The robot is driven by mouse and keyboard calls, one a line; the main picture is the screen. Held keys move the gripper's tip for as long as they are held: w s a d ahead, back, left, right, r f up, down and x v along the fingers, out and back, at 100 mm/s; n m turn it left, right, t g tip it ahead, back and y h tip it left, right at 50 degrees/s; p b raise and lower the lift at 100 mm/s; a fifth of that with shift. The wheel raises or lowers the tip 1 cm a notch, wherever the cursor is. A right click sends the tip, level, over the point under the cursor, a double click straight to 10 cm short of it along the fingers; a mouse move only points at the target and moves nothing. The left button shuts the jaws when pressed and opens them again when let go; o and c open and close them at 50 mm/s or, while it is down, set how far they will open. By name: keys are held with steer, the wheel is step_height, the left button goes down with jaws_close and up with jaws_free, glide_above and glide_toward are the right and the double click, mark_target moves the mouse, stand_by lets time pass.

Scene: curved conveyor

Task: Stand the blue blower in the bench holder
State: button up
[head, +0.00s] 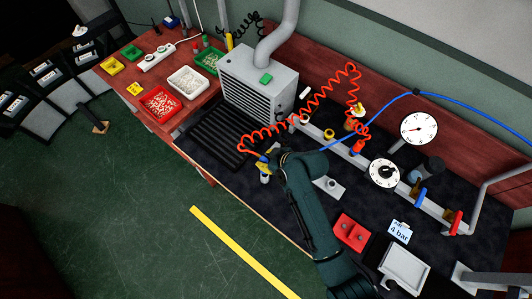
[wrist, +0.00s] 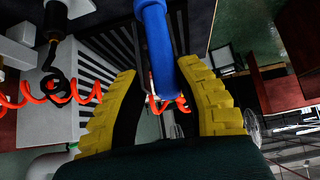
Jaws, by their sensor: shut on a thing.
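My gripper (wrist: 163,88) has its two yellow fingers on either side of the blue blower (wrist: 158,45) and is shut on it in the wrist view. In the head view my gripper (head: 264,166) is above the front edge of the dark bench mat, just right of the black slatted grille. The blower is mostly hidden there by my gripper and wrist. A red coiled hose (head: 303,111) runs down to the gripper. A grey plate with a dark round fitting (head: 330,188), which may be the bench holder, lies right of my gripper, partly behind my arm.
A grey vented box (head: 262,85) with a thick duct stands behind the slatted grille (head: 222,140). A pipe with gauges (head: 418,128) and valves runs along the back right. A red block (head: 350,232) and a white tray (head: 405,268) sit at the front right.

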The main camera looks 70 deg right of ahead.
steer(key=shift+f+b, duration=1.25)
steer(key=shift+f, duration=0.75)
steer(key=o, duration=0.9)
steer(key=shift+f, duration=0.1)
steer(key=v, duration=1.2)
steer(key=shift+w, duration=0.1)
